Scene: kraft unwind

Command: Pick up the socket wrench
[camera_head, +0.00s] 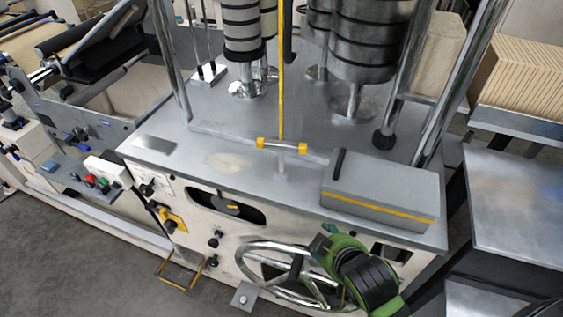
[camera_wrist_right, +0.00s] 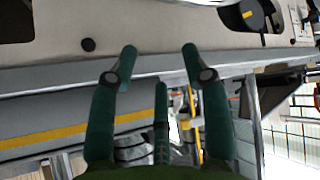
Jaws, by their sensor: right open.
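I cannot pick out the socket wrench with certainty. A short dark bar (camera_head: 340,161) lies at the left end of the grey box with a yellow stripe (camera_head: 385,190) on the steel machine top; it is too small to identify. My right gripper (camera_head: 325,240), green and black, is in front of the machine, below the box and beside the handwheel. In the right wrist view my right gripper (camera_wrist_right: 160,60) has its fingers apart, with nothing between them. The striped box (camera_wrist_right: 50,130) shows at the left there. My left gripper is not in view.
The chrome handwheel (camera_head: 275,272) is close to my right gripper. Upright posts, a yellow vertical bar (camera_head: 281,75) and metal rollers (camera_head: 370,50) stand on the machine top (camera_head: 225,125). The front left of that top is mostly clear. A steel table (camera_head: 515,200) stands at the right.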

